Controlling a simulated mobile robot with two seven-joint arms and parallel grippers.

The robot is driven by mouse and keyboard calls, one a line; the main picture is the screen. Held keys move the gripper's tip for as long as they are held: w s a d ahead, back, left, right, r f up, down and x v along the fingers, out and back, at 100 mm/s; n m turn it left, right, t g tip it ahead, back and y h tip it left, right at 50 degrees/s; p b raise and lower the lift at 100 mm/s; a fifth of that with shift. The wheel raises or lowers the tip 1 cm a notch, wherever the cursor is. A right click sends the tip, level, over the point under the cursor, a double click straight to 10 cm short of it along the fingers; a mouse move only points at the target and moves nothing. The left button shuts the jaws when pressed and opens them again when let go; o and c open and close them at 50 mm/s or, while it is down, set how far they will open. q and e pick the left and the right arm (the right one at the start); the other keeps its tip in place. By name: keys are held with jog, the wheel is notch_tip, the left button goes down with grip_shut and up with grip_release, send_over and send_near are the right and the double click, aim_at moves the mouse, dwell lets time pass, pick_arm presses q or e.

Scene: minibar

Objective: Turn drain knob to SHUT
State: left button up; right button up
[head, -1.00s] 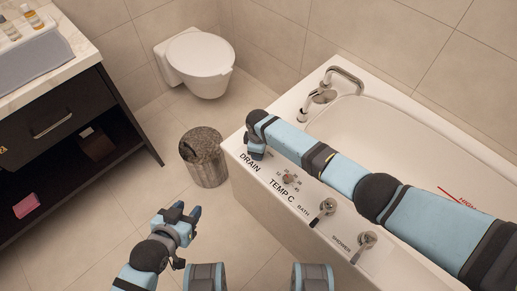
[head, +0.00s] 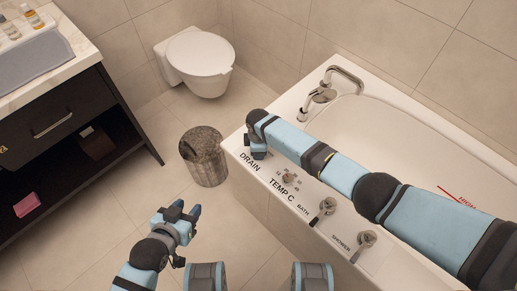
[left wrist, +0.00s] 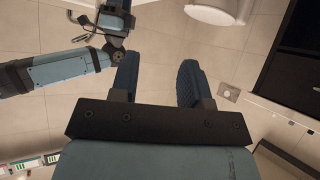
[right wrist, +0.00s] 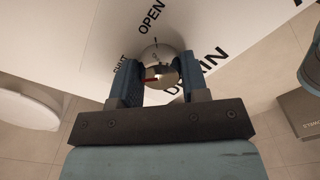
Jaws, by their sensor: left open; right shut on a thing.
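The drain knob (right wrist: 160,58) is a round shiny metal knob on the white bathtub ledge. My right gripper (right wrist: 152,88) is closed around it, one finger on each side, in the right wrist view. A red mark shows low on the knob, pointing left towards the left finger. The word OPEN (right wrist: 151,16) stands above the knob and SHUT (right wrist: 119,64) stands to its left, partly behind the finger. I cannot tell the exact alignment. In the head view my right gripper (head: 256,153) hides the knob. My left gripper (head: 187,213) is open and empty above the floor.
Along the bathtub ledge are the temperature dial (head: 289,179), bath knob (head: 327,206) and shower knob (head: 367,239). A bin (head: 205,160) stands beside the tub near the right gripper. The faucet (head: 343,80) is at the far end. The floor around the left gripper is clear.

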jog(key=o, duration=0.9)
jog(key=shift+r, duration=0.35)
pick_arm(q)
jog(key=r+p, duration=0.1)
jog(key=p, duration=0.2)
jog(key=shift+r, duration=0.15)
pick_arm(e)
notch_tip(320, 180, up, 13)
pick_arm(q)
jog(key=shift+s+a, duration=0.1)
jog(key=shift+a, duration=0.15)
pick_arm(e)
jog(key=shift+s, duration=0.1)
